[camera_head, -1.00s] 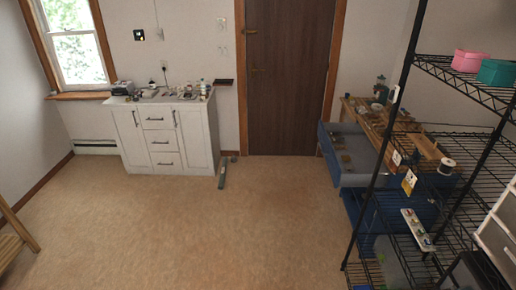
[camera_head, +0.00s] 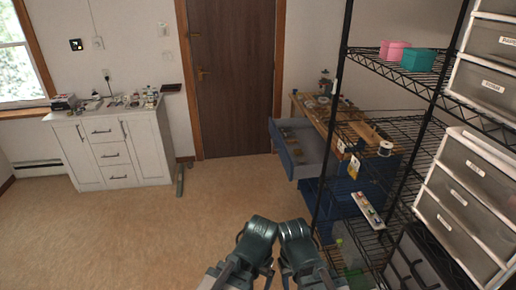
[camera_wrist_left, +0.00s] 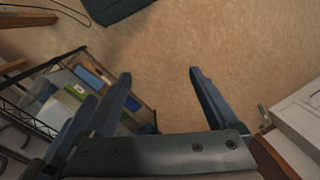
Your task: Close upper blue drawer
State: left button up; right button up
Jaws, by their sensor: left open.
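The upper blue drawer (camera_head: 283,152) sticks far out to the left from the blue workbench with a wooden top (camera_head: 313,113). Its grey inside holds several small items. Its right part is hidden behind the black wire shelf. My left gripper (camera_wrist_left: 160,76) is open and empty in the left wrist view, with bare floor between its fingers. In the head view my two arms fold together at the bottom middle, well short of the drawer. My right gripper cannot be made out there.
A black wire shelf (camera_head: 341,90) stands in front of the workbench's right side, holding boxes and drawer units (camera_head: 466,190). A white cabinet (camera_head: 108,148) stands at the left, a brown door (camera_head: 233,80) at the back. The floor (camera_head: 150,225) left of the drawer is clear.

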aim_at(307, 139)
jog(key=i+j, duration=0.15)
jog(key=i, duration=0.45)
jog(key=i+j, duration=0.1)
jog(key=i, duration=0.55)
jog(key=i+j+z, duration=0.1)
jog(key=i, duration=0.5)
jog(key=i+j, duration=0.2)
jog(key=i, duration=0.45)
